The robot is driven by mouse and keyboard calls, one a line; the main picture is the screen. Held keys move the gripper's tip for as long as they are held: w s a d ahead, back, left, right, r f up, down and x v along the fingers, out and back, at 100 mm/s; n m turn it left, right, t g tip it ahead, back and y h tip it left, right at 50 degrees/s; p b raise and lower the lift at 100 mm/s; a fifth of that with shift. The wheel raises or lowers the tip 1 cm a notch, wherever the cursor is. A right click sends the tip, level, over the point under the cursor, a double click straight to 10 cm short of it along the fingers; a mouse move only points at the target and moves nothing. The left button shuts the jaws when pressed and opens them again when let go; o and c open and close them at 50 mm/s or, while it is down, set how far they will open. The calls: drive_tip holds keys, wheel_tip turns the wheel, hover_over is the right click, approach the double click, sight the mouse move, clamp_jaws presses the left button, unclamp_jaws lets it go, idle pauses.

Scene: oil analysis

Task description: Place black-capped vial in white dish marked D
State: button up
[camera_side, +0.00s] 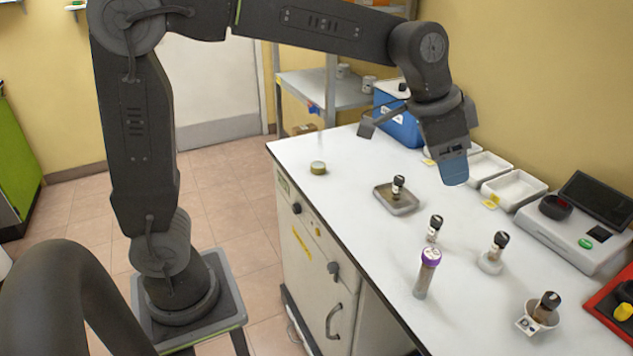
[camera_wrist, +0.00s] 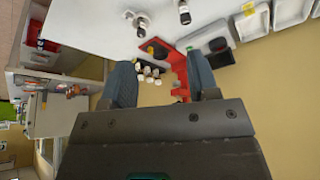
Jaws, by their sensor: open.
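Several black-capped vials stand on the white bench in the side view. One vial (camera_side: 545,306) sits tilted in a small white dish (camera_side: 541,323) at the front right, with a label (camera_side: 525,325) that seems to read D. One vial (camera_side: 398,186) is on a grey square tray (camera_side: 403,208). Another (camera_side: 434,228) stands behind the purple-capped tube, and another (camera_side: 499,245) is on a round base. My gripper (camera_side: 453,175) is high above the bench, apart from all vials. In the wrist view its blue fingers (camera_wrist: 161,78) are spread and empty.
A purple-capped tube (camera_side: 425,275) stands upright near the bench front. White trays (camera_side: 514,188), a grey device (camera_side: 572,233) and a red tray (camera_side: 613,308) line the right side. A round tin (camera_side: 318,168) sits far left. The left bench top is mostly clear.

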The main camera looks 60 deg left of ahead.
drive_tip(key=s+a+f+n, duration=0.1)
drive_tip(key=s+a+n, duration=0.1)
drive_tip(key=s, duration=0.5)
drive_tip(key=s+a+f+n+t+y, duration=0.1)
drive_tip(key=s+a+f+n, duration=0.1)
drive_tip(key=s+a, duration=0.2)
drive_tip(key=s+a+f+n+y, duration=0.1)
drive_tip(key=s+a, duration=0.3)
drive_tip(key=s, duration=0.5)
drive_tip(key=shift+s+f+n, duration=0.2)
drive_tip(key=shift+s+n, duration=0.15)
drive_tip(key=shift+n, duration=0.25)
